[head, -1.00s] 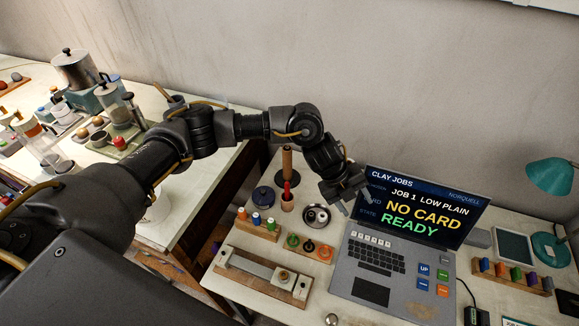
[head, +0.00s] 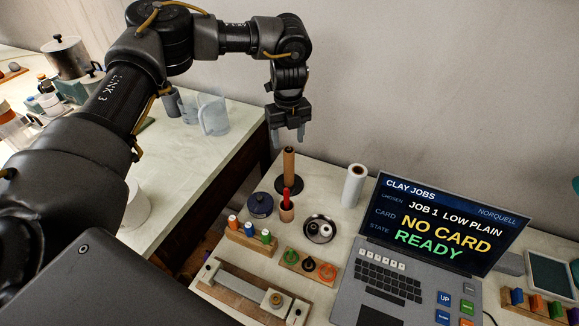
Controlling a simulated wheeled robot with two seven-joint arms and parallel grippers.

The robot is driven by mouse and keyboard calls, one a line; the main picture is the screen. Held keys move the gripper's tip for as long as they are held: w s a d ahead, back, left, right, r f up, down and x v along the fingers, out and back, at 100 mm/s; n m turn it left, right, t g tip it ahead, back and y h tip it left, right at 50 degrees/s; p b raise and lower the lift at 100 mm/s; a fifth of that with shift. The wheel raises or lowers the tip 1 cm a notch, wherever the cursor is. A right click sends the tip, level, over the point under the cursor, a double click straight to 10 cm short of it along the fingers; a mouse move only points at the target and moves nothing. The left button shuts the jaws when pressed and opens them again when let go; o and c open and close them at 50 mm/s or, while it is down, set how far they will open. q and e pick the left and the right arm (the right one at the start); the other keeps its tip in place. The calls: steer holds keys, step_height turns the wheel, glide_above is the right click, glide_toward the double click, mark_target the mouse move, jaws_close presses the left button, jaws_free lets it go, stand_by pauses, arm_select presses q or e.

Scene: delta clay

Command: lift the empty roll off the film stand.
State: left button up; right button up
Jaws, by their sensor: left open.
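A brown cardboard-coloured tube (head: 289,166), which looks like the empty roll, stands upright on a dark round base (head: 296,186), which looks like the film stand. My left gripper (head: 288,139) points down just above the tube's top, with its fingers open and one on each side of the tube in the picture. Nothing is between the fingers. I cannot tell how much height separates the fingertips from the tube's top. My right gripper is not in view.
A white roll (head: 354,186) stands right of the tube, beside the laptop (head: 420,245). The wall is close behind.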

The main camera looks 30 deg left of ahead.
mark_target(289, 149)
arm_select(q)
steer(key=shift+f, duration=0.9)
steer(key=shift+d+f+p, duration=0.1)
steer(key=shift+f+p, duration=0.25)
step_height(289, 149, down, 4)
steer(key=shift+f+p, duration=0.25)
steer(key=shift+p, duration=0.3)
jaws_close()
